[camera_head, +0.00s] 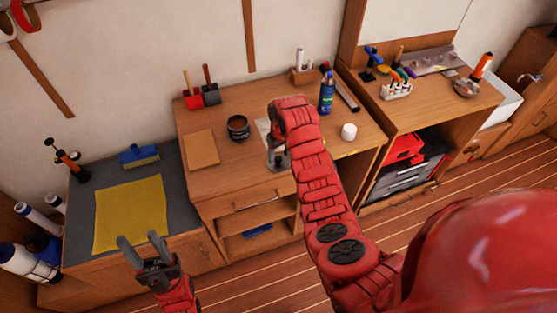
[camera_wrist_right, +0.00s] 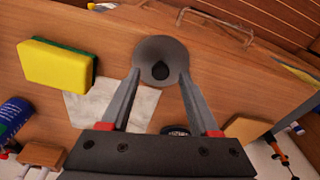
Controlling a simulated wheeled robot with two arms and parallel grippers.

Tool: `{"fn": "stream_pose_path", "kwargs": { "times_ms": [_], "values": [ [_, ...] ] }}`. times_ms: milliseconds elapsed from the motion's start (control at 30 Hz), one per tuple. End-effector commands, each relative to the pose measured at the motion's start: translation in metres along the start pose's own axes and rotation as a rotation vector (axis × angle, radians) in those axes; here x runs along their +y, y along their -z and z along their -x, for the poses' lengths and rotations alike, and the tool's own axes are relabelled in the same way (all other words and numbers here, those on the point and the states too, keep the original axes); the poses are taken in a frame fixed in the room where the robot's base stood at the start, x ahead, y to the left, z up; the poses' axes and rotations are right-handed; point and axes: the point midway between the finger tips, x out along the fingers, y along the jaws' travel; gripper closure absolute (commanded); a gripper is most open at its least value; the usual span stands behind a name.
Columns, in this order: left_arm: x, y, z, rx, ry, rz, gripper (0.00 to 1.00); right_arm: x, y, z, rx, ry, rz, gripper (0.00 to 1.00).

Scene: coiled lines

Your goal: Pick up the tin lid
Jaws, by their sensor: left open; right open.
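A round grey disc with a dark knob, which looks like the tin lid (camera_wrist_right: 176,50), lies on the wooden bench near its front edge in the right wrist view. My right gripper (camera_wrist_right: 160,75) is open, with one fingertip on each side of the knob as seen from the wrist. I cannot tell whether the fingers touch it. In the head view my right gripper (camera_head: 277,162) points down at the bench and its arm hides most of the lid. A dark open tin (camera_head: 238,128) stands to its left. My left gripper (camera_head: 141,242) is open and empty in front of the left cabinet.
A yellow-green sponge (camera_wrist_right: 52,70) and a pale sheet (camera_wrist_right: 105,108) lie near the lid. A drawer handle (camera_wrist_right: 220,27) projects beyond the front edge. A yellow cloth (camera_head: 130,213) covers the left cabinet.

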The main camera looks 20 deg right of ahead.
Motion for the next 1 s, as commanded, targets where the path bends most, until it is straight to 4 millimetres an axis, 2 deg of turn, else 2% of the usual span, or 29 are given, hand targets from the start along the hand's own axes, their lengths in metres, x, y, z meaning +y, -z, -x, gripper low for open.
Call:
{"fn": "stream_pose_path", "kwargs": {
  "times_ms": [100, 300, 600, 667, 1000],
  "values": [
    [-0.0002, 0.0009, -0.0052, 0.000, 0.000, 0.000, 0.50, -0.0007, -0.0018, -0.0089, -0.006, 0.002, -0.001, 0.38],
    [-0.0002, 0.0006, -0.0039, 0.000, 0.000, 0.000, 0.50, -0.0003, -0.0012, -0.0109, -0.003, 0.001, 0.000, 0.38],
    [-0.0002, 0.0006, -0.0038, 0.000, 0.000, 0.000, 0.50, -0.0003, -0.0012, -0.0107, -0.002, 0.000, 0.000, 0.92],
    [-0.0002, 0.0006, -0.0038, -0.001, 0.000, 0.000, 0.50, -0.0003, -0.0011, -0.0107, -0.002, 0.000, 0.000, 1.00],
    [-0.0002, 0.0006, -0.0036, 0.000, 0.000, 0.000, 0.50, -0.0003, -0.0010, -0.0105, -0.002, 0.000, 0.000, 1.00]
  ]
}}
